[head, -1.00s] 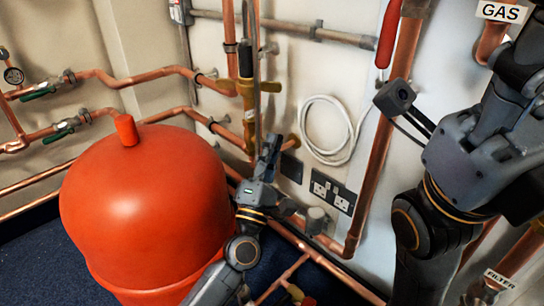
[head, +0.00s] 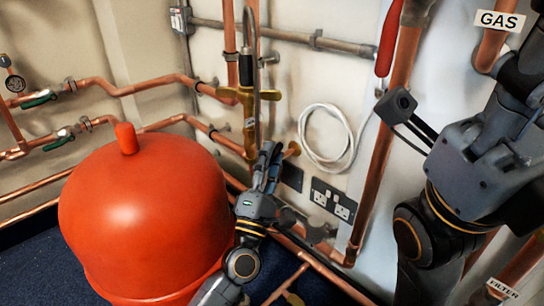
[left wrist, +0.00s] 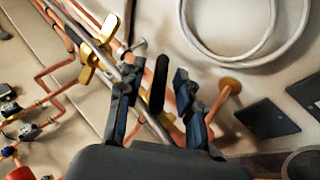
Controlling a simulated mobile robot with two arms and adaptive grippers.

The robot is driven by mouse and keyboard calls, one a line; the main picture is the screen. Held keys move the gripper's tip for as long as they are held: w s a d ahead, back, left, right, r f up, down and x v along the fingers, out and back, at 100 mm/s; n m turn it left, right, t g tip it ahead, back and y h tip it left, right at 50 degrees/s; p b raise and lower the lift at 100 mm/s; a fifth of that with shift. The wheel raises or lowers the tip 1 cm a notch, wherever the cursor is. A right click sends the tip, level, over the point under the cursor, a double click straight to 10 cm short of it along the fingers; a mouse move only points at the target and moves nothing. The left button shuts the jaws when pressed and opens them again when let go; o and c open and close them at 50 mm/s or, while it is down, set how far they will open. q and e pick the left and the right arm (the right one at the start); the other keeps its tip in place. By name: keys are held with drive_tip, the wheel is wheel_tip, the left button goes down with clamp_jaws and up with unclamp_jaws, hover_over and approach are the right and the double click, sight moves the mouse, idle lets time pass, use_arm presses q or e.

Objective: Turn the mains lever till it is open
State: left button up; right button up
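My left gripper (head: 268,165) is raised in front of the pipework, right of the orange-red tank (head: 145,220). In the left wrist view my left gripper (left wrist: 155,105) is open, its two fingers apart. A black elongated lever (left wrist: 161,82) shows between the fingers, with visible gaps on both sides; I cannot tell how far ahead it is. In the head view I cannot make it out. No label reading mains is visible. A red handle (head: 389,40) hangs along a copper pipe at the top right.
A brass valve (head: 267,95) sits above my left gripper and shows in the left wrist view (left wrist: 95,52). A coiled white cable (head: 325,138) and a double socket (head: 333,198) are on the wall. Copper pipes (head: 372,200) run close by.

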use_arm(q)
drive_tip(key=v, duration=1.1)
drive_tip(key=shift+s, duration=0.15)
drive_tip(key=shift+f, duration=0.15)
